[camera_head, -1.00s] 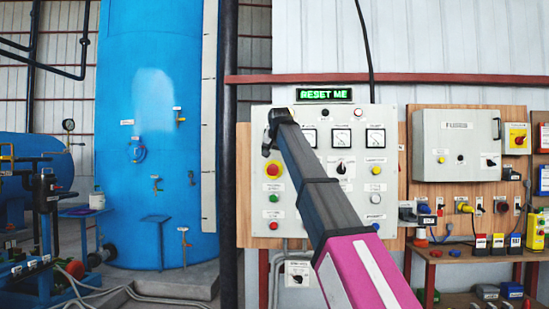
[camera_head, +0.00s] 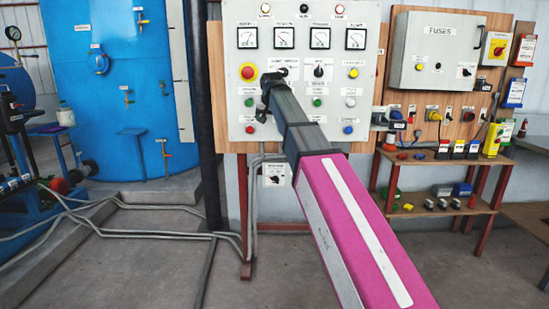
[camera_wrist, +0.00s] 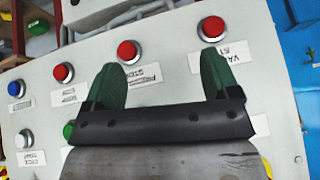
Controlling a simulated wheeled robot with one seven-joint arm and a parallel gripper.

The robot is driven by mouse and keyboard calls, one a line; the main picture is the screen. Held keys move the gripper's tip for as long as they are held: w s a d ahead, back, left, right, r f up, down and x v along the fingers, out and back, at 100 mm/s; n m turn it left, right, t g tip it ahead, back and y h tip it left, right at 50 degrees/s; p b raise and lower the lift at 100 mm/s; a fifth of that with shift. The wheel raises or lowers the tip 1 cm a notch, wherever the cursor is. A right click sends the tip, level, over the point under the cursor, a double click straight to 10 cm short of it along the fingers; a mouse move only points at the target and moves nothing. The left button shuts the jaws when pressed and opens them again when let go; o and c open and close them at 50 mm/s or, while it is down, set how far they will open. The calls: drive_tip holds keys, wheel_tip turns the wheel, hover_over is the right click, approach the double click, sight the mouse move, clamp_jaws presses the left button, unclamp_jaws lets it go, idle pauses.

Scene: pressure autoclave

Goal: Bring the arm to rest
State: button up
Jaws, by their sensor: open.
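My arm reaches forward from the lower right in the head view. I cannot tell whether a finger touches the panel.
A blue tank (camera_head: 80,90) stands at the left, with a dark upright pipe (camera_head: 206,120) beside the panel. A grey fuse box (camera_head: 430,45) hangs to the right above a table (camera_head: 420,165) with plugs. Hoses (camera_head: 110,212) lie on the floor. The middle floor is clear.

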drive_tip(key=s+d+f+g, duration=0.1)
drive_tip(key=s+d+f, duration=0.25)
drive_tip(key=f, duration=0.65)
drive_tip(key=s+d+f+g+h, duration=0.1)
drive_tip(key=s+d+f, duration=0.25)
drive_tip(key=f, duration=0.65)
drive_tip(key=s+d+f+g, duration=0.1)
drive_tip(key=s+d+f, duration=0.3)
drive_tip(key=f, duration=0.6)
drive_tip(key=s+d+f+g, duration=0.2)
drive_tip(key=s+d+f, duration=0.3)
drive_tip(key=s+f, duration=0.4)
drive_tip(key=s+d+f+g, duration=0.2)
drive_tip(key=s+d+f, duration=0.3)
drive_tip(key=s+f, duration=0.5)
wheel_tip(320, 180, down, 3)
drive_tip(key=shift+d+r+n, duration=0.15)
drive_tip(key=shift+d+n, duration=0.05)
drive_tip(key=shift+n, duration=0.1)
